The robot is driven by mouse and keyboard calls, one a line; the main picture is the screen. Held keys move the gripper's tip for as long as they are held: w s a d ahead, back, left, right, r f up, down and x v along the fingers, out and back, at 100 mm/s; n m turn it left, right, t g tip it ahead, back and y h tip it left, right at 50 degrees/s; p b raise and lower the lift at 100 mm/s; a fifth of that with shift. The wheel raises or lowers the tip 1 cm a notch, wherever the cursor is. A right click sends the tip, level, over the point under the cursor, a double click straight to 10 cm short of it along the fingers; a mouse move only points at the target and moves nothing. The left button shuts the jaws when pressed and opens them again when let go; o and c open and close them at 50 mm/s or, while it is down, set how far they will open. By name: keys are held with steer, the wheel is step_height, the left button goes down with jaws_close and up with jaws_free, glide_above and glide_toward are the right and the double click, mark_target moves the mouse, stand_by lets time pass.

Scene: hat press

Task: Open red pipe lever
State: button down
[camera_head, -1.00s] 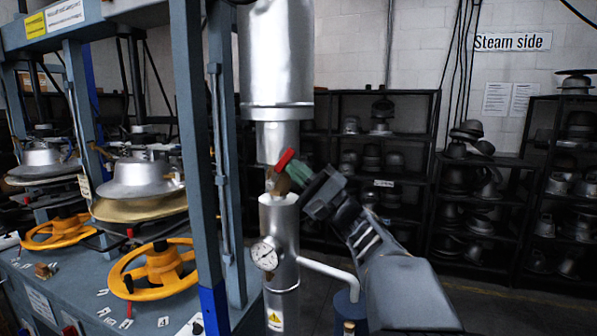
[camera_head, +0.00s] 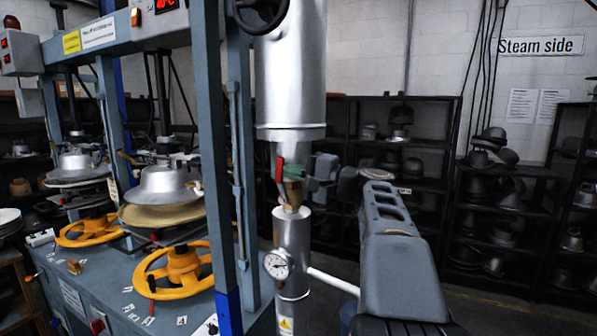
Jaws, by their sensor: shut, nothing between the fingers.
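The red pipe lever (camera_head: 279,169) sits on a brass valve (camera_head: 292,194) between the upper pipe (camera_head: 290,80) and the lower pipe (camera_head: 292,240). The lever stands close to upright.
A round gauge (camera_head: 277,265) is on the lower pipe, with a white side pipe (camera_head: 334,282) running right. A blue-grey press frame (camera_head: 240,150) stands close on the left, with yellow handwheels (camera_head: 180,270). Black shelves (camera_head: 440,165) of metal hat moulds line the back wall.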

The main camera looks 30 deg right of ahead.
steer(key=shift+w+a+r, duration=0.1)
steer(key=shift+w+a, duration=0.2)
steer(key=shift+w, duration=0.05)
stand_by(0.4)
steer(key=r+b+v, duration=0.1)
steer(key=b+v, duration=0.2)
steer(key=v, duration=1.1)
steer(key=shift+r, duration=0.25)
